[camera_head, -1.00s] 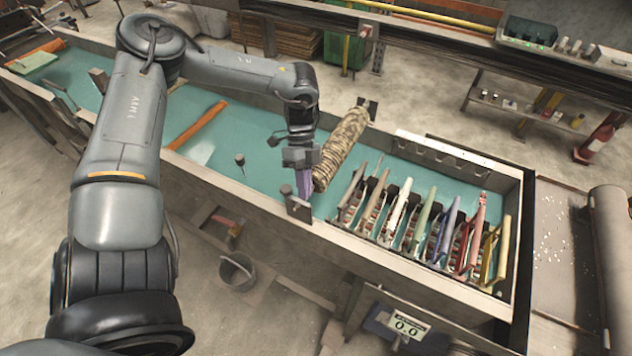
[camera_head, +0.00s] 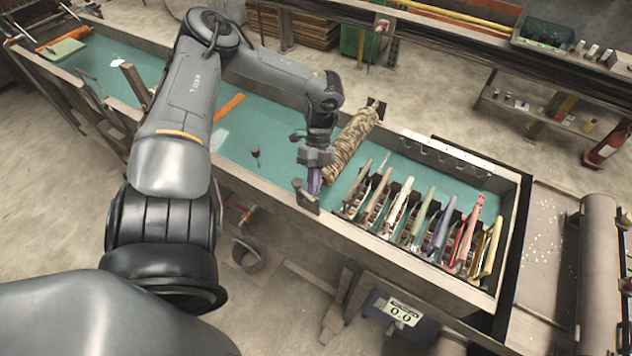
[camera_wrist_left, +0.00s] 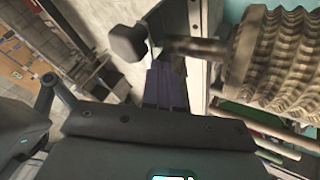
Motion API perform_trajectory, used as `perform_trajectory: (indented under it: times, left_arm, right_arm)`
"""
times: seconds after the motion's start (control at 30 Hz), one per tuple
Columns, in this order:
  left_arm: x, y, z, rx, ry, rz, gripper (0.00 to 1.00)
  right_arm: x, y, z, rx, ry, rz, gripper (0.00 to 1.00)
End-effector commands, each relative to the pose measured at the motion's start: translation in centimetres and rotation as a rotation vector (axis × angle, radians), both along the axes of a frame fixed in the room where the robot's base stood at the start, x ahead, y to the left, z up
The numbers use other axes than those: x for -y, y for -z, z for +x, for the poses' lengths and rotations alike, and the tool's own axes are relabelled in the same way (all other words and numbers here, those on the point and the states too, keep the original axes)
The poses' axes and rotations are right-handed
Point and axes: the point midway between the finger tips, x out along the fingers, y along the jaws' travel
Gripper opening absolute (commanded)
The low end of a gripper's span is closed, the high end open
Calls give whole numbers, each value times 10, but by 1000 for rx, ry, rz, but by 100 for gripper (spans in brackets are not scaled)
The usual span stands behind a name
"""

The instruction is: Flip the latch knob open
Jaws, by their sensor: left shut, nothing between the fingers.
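The mesh tube (camera_head: 352,145) is a ribbed, tan and dark roll lying slantwise across the trough. A dark latch knob (camera_head: 297,183) stands at the trough's near wall, by a dark plate (camera_head: 306,202). My left gripper (camera_head: 314,184) points down just right of the knob, near the tube's lower end. In the left wrist view the dark, faceted knob (camera_wrist_left: 127,43) is up and left of my shut, empty fingers (camera_wrist_left: 166,85). The ribbed tube (camera_wrist_left: 285,60) fills the right there. I cannot tell whether the fingers touch the knob or its stem. My right gripper is not in view.
Several coloured-handled tools (camera_head: 425,220) stand in a row in the trough right of the gripper. A small dark post (camera_head: 255,155) rises from the green floor to the left, near an orange bar (camera_head: 228,107). The trough's metal wall (camera_head: 262,195) runs along the near side.

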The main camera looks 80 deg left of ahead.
Motion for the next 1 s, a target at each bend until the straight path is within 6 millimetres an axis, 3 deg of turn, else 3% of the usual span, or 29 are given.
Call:
perform_trajectory:
  times: [0.53, 1.0]
  left_arm:
    - [-15, 1, 1, 1, 0, 1, 0]
    - [-18, -5, 1, 0, -1, 1, 0]
  right_arm:
    - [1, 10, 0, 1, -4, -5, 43]
    - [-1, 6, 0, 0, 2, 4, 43]
